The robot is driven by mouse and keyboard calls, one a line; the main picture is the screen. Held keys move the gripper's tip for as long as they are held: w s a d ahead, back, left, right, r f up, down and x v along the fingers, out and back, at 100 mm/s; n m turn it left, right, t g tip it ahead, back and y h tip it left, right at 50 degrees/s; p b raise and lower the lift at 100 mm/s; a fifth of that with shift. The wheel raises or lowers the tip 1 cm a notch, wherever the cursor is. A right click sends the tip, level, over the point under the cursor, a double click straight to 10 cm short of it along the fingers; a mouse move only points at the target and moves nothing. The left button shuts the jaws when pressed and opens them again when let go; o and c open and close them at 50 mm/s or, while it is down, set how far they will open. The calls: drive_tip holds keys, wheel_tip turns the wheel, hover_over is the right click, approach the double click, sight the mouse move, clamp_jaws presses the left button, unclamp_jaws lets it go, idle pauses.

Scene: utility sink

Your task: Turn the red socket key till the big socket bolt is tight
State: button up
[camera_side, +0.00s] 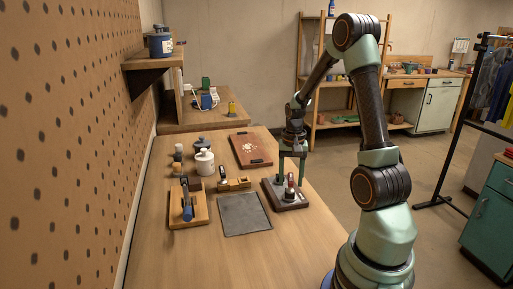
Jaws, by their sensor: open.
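A dark base block (273,199) lies near the right edge of the wooden bench. Small fittings stand on it, among them a dark round piece (291,195) that looks like the big socket bolt. The red socket key (290,180) shows as a small upright red piece just behind and above it. My gripper (291,178) points down over the block, its two green fingers apart, one on each side of the red key. I cannot tell whether either finger touches the key. The key's lower end and its seat in the bolt are too small to make out.
A grey mat (244,214) and a brass-coloured block (234,184) lie left of the base block. A wooden stand with a blue-handled tool (187,209) and a white jar (205,163) are farther left. A reddish board (249,150) lies behind. The bench front is clear.

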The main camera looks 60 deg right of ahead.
drive_tip(key=shift+f, duration=0.8)
